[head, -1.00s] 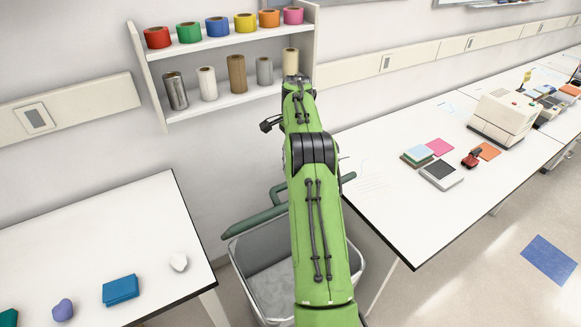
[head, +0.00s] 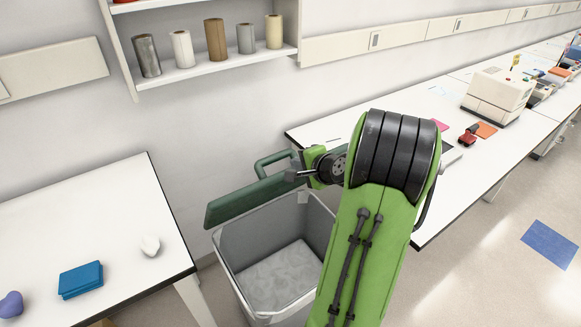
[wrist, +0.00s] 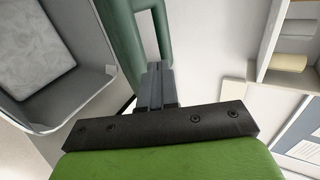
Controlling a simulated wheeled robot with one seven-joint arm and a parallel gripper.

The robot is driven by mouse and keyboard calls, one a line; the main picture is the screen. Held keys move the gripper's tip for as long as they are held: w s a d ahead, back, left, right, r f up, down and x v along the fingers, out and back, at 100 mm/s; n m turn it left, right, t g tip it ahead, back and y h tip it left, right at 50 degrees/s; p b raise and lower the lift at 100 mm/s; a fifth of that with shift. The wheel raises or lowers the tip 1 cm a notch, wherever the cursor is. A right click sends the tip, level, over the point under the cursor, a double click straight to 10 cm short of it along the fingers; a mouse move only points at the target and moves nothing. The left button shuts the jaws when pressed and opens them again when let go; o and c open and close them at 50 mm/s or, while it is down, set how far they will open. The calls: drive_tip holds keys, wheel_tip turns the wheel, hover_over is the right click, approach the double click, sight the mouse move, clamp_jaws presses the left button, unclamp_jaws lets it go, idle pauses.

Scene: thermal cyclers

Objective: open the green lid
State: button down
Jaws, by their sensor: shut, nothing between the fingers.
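The grey bin (head: 240,285) stands between the two tables, with its inside visible. Its green lid (head: 240,200) stands raised at the bin's back edge, seen nearly edge-on, with a loop handle (head: 270,162) on its far side. My gripper (head: 293,175) is at the lid's right end, close to the handle. In the wrist view, the shut, empty fingers (wrist: 155,70) point at the green lid (wrist: 119,35) and the handle (wrist: 162,28). Whether they touch the lid is unclear. My arm hides the bin's right side.
A white table (head: 110,220) on the left holds a blue box (head: 81,280) and small objects. A long white bench (head: 310,131) runs to the right, close to my arm. A wall shelf (head: 205,70) with rolls hangs above the bin.

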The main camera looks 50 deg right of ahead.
sight(277, 158)
drive_tip(key=x, duration=0.9)
drive_tip(key=shift+w+r, duration=0.25)
drive_tip(key=w+d+r+p, duration=0.2)
drive_tip(key=w+r+p, duration=0.1)
drive_tip(key=w, duration=0.5)
drive_tip(key=shift+w+p, duration=0.25)
drive_tip(key=shift+p, duration=0.6)
drive_tip(key=shift+r, duration=0.1)
